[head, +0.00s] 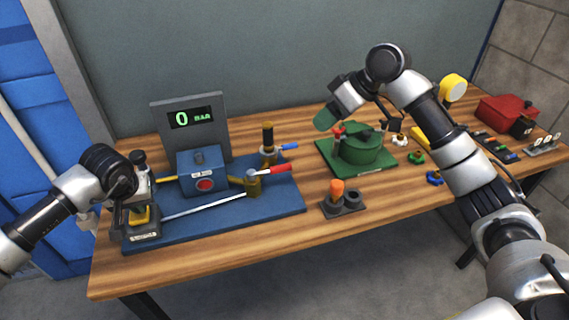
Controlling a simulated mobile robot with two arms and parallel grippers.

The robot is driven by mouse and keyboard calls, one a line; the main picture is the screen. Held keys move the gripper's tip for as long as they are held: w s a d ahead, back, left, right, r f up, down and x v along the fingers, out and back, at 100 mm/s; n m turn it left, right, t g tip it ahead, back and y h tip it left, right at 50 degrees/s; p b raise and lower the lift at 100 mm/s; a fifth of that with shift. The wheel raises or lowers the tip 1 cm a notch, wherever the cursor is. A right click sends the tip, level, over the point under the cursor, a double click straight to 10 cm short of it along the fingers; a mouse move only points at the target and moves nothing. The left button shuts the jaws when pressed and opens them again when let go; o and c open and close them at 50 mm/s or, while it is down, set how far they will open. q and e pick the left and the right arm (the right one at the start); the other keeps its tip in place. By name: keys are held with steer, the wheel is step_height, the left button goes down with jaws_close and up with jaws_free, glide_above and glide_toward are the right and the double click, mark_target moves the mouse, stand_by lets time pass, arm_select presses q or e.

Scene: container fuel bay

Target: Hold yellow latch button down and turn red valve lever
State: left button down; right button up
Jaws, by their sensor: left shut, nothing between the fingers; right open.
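The yellow latch button (140,213) sits on a dark block at the left end of the blue baseplate (220,224). My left gripper (138,203) is shut and empty, pointing down right at the button; I cannot tell whether it presses it. The red valve lever (274,169) is on a brass valve (253,186) at the baseplate's right side, its red grip pointing right. A metal rod runs between the latch block and the valve. My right gripper (338,108) is open, above and left of the green pot, away from the lever.
A blue-handled valve (288,147) stands behind the red lever. The green pot (358,148) and orange-topped holder (338,190) stand right. The front wooden table strip is clear.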

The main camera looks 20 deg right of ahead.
mark_target(283, 166)
steer(key=w+a+f+n+g+h, duration=0.1)
steer(key=f+n, duration=0.4)
steer(key=n, duration=0.6)
steer(key=shift+w+a+h, duration=0.5)
steer(key=shift+w+a, duration=0.45)
steer(key=shift+a, duration=0.3)
steer(key=x, duration=1.2)
steer(key=shift+s, duration=0.15)
jaws_close()
